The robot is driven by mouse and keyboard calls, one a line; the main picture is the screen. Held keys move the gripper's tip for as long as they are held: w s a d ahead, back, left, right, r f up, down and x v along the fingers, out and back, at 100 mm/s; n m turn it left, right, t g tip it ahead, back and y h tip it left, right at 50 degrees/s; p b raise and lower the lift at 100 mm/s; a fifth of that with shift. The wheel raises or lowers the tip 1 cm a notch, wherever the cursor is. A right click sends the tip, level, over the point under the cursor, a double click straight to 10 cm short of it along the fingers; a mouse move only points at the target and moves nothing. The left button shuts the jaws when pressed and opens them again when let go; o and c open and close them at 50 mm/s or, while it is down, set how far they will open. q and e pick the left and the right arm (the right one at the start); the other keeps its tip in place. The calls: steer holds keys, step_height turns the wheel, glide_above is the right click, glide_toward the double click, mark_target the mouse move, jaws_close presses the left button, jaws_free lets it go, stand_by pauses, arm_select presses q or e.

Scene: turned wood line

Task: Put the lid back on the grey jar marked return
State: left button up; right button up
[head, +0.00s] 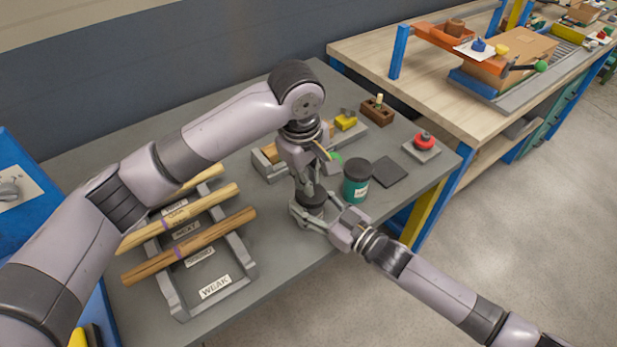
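My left gripper (308,188) points straight down, with its fingers at a dark round lid (312,200). The lid is right at the top of the grey jar (313,212); I cannot tell whether it is fully seated. My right gripper (307,212) reaches in from the right, low over the bench, with its fingers around the jar's sides. The grippers hide most of the jar, and its return mark does not show. A green jar (356,188) with a dark lid and a pale label stands just to the right, apart from the grippers.
A dark square mat (389,172) lies right of the green jar. A red button (424,140) on a grey base is farther right. A rack (247,262) with turned wooden pieces lies left.

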steer(key=o, duration=0.4)
steer(key=shift+c, duration=0.2)
steer(key=v, duration=1.2)
